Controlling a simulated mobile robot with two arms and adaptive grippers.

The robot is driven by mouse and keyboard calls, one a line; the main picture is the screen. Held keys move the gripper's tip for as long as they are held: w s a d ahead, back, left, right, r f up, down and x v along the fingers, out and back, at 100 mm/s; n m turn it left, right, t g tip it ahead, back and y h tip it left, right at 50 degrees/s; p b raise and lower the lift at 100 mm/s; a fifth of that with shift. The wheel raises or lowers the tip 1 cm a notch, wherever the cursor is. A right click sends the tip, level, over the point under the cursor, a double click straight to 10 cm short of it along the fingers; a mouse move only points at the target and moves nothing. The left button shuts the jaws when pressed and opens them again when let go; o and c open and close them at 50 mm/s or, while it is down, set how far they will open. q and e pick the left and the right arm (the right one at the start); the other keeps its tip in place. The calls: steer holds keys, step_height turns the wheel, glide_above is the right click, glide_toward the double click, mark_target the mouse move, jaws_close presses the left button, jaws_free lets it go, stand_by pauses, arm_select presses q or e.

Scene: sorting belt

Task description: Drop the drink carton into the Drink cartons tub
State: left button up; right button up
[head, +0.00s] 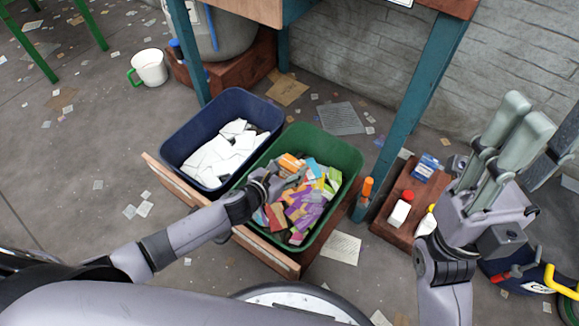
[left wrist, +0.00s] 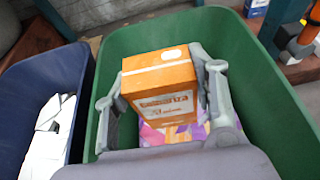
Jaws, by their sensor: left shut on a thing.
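The orange drink carton (left wrist: 160,85) is between the two fingers of my left gripper (left wrist: 163,75), which is shut on it, in the left wrist view. Its top and printed front face show. The carton is over the green tub (left wrist: 225,38). In the head view my left gripper (head: 277,180) is over the left part of the green tub (head: 343,152), which holds many colourful cartons. The orange carton (head: 290,162) shows there just beyond the fingers. No label on the tub can be read. My right gripper (head: 528,110) is raised at the right, fingers apart and empty.
A blue tub (head: 185,133) with white pieces stands left of the green tub on the same wooden base. A wooden board (head: 402,222) with small bottles and a blue box (head: 426,167) lies at right.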

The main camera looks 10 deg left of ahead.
arm_select(q)
steer(key=o, duration=0.8)
steer(key=shift+s, duration=0.1)
steer(key=v, duration=1.2)
